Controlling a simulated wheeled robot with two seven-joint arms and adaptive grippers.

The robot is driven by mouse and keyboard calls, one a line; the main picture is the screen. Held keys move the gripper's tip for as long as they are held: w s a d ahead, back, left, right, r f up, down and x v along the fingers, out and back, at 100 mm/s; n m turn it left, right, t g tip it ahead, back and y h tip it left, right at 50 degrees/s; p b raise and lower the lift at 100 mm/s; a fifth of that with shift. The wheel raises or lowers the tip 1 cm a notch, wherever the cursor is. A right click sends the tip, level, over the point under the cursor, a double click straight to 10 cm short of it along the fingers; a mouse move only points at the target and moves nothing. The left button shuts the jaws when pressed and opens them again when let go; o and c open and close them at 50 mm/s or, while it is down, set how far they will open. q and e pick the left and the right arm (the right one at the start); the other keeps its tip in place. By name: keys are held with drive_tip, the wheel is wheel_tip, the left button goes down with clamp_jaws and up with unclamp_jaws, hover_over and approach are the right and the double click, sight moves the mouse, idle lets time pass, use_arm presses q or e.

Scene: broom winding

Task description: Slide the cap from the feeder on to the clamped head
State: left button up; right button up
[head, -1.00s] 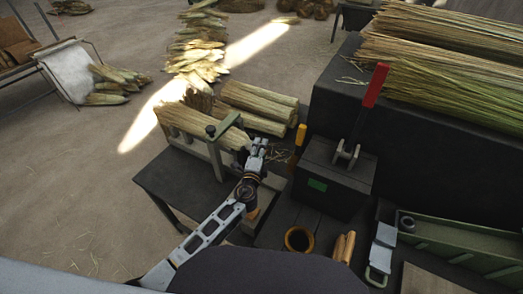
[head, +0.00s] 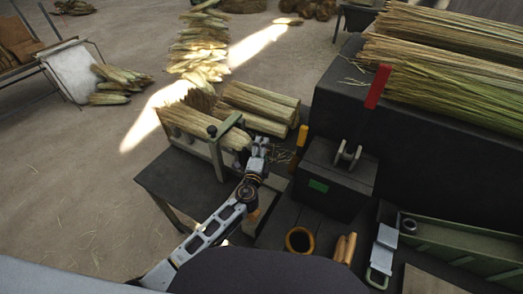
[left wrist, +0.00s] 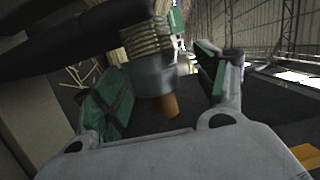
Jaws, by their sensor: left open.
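My left gripper (head: 258,148) is at this end of the head. Its green-padded fingers (left wrist: 162,90) are spread on either side of the collar, with gaps visible. The green feeder (head: 455,246) is at the right, with a dark grey ring (head: 408,225) at its near-left end. My right gripper is not in view.
Long straw (head: 450,60) lies on the dark bench.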

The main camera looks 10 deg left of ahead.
use_arm(q)
drive_tip(key=shift+s, duration=0.15)
drive_tip(key=s+a, duration=0.1)
drive_tip(key=s, duration=1)
drive_tip(key=shift+s+r, duration=0.25)
drive_tip(key=shift+s, duration=0.1)
drive_tip(key=shift+a, duration=0.1)
idle(0.6)
